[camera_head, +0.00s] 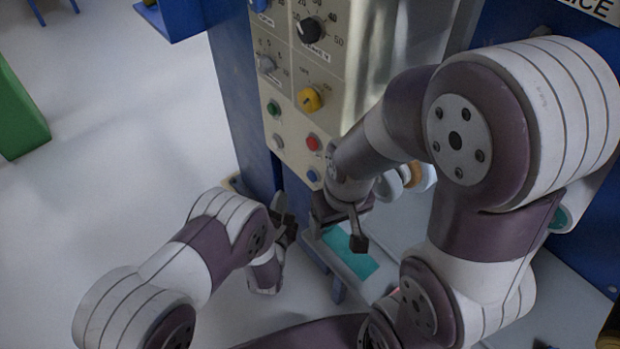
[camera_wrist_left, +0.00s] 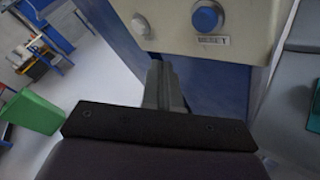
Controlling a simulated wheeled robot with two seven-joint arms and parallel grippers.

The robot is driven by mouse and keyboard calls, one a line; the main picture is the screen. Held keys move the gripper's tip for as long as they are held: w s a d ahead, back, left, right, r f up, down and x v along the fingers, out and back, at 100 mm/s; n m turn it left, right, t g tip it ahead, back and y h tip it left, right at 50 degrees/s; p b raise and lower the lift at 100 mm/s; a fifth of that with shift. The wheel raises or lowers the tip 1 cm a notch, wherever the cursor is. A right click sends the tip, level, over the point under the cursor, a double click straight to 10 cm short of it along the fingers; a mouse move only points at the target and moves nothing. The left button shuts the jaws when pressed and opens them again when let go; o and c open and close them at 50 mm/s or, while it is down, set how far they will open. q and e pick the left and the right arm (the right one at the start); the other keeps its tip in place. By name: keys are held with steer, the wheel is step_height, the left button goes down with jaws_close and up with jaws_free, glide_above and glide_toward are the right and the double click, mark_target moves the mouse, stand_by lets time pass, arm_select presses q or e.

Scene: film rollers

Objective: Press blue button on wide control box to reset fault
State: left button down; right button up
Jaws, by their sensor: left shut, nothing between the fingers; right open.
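The wide control box (camera_head: 292,100) is a cream panel with knobs and buttons on a blue cabinet. Its blue button (camera_head: 313,175) sits at the bottom, below the red button (camera_head: 313,143). In the left wrist view the blue button (camera_wrist_left: 207,17) shows large near the top, above a small label. My left gripper (camera_head: 283,205) is shut and empty, below and to the left of the blue button, apart from it. Its closed fingers (camera_wrist_left: 163,85) point toward the panel's lower edge in the left wrist view. My right gripper (camera_head: 338,228) is open and empty, to the right.
A teal patch (camera_head: 350,254) lies on a grey surface below my right gripper. A green box (camera_head: 18,115) stands at far left.

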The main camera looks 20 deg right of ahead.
mark_target(311, 176)
arm_select(q)
steer(key=shift+w+d+b, duration=0.35)
steer(key=shift+d+b, duration=0.05)
steer(key=shift+d, duration=0.55)
steer(key=shift+w+d+b, duration=0.3)
steer(key=shift+d+b, duration=0.05)
steer(key=shift+d, duration=0.55)
steer(key=shift+w+d+b, duration=0.35)
steer(key=shift+d+b, duration=0.05)
steer(key=shift+d, duration=0.55)
steer(key=shift+w+d+b, duration=0.15)
steer(key=shift+d+b, duration=0.2)
steer(key=shift+d, duration=0.05)
steer(key=shift+w+d+b, duration=0.15)
steer(key=shift+d+b, duration=0.2)
steer(key=shift+d, duration=0.05)
stand_by(0.6)
steer(key=shift+a, duration=0.1)
steer(key=shift+s+a+p, duration=0.3)
steer(key=shift+a, duration=0.4)
